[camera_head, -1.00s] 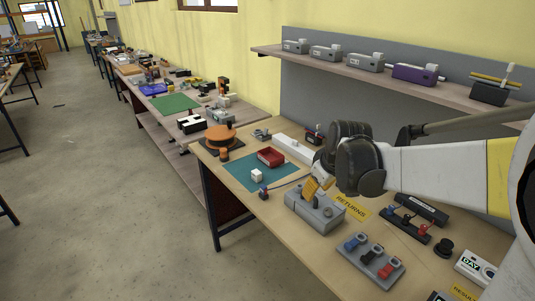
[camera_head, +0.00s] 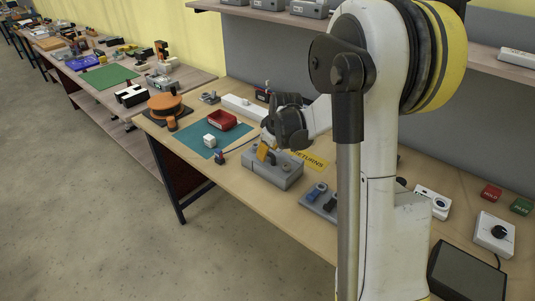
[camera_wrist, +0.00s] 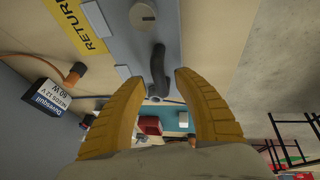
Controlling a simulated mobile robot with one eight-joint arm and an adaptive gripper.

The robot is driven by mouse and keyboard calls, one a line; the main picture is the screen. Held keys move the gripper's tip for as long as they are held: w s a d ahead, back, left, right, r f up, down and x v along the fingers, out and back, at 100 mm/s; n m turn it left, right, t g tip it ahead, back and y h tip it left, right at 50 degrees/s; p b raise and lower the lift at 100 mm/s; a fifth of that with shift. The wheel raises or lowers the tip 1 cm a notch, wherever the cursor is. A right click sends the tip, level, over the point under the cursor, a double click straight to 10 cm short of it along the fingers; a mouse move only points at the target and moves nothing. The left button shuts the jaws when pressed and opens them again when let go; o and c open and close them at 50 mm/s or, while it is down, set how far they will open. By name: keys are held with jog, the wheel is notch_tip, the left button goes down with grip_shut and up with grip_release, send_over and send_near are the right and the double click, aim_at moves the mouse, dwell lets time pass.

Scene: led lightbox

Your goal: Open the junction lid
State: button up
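The grey box (camera_head: 275,172) stands on the bench beside the yellow RETURNS label (camera_head: 309,160); I take it for the junction box. In the wrist view its grey top (camera_wrist: 136,45) carries a dark lever-like handle (camera_wrist: 158,68) and a round knob (camera_wrist: 143,14). My gripper (camera_wrist: 162,80) has its two yellow fingers apart, with the end of the dark handle between or just beyond the tips. I cannot tell if they touch it. In the head view my gripper (camera_head: 263,152) is over the box's left part. No raised lid shows.
A teal mat (camera_head: 193,138) with a red tray (camera_head: 222,120) and white cube (camera_head: 209,140) lies left of the box. A black labelled block (camera_wrist: 45,98) shows in the wrist view. A shelf (camera_head: 290,18) overhangs the bench.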

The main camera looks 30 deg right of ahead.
jog(key=shift+f, duration=0.1)
grip_shut()
